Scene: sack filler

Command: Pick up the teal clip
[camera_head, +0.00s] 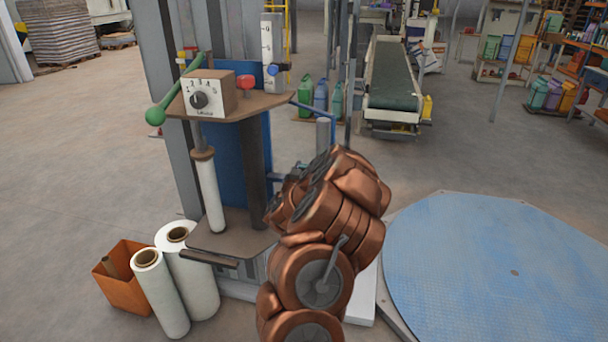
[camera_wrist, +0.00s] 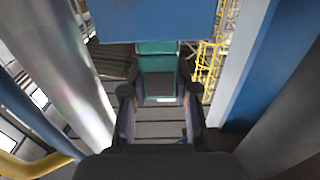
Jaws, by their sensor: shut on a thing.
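The teal clip (camera_wrist: 158,63) shows in the wrist view just above the middle, a teal block with a dark grey patch on its lower part. My gripper (camera_wrist: 160,93) has its two dark fingers on either side of the clip's lower end and is shut on it. In the head view my copper arm covers the gripper, and I cannot see the clip there.
The filler stand carries a dial box (camera_head: 208,93), a green-knobbed lever (camera_head: 172,95) and a lower shelf (camera_head: 225,238). In the wrist view, a blue panel (camera_wrist: 150,22) is close above the clip. White rolls (camera_head: 160,295) and an orange bin (camera_head: 118,285) stand left. A blue round platform (camera_head: 490,270) lies clear at right.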

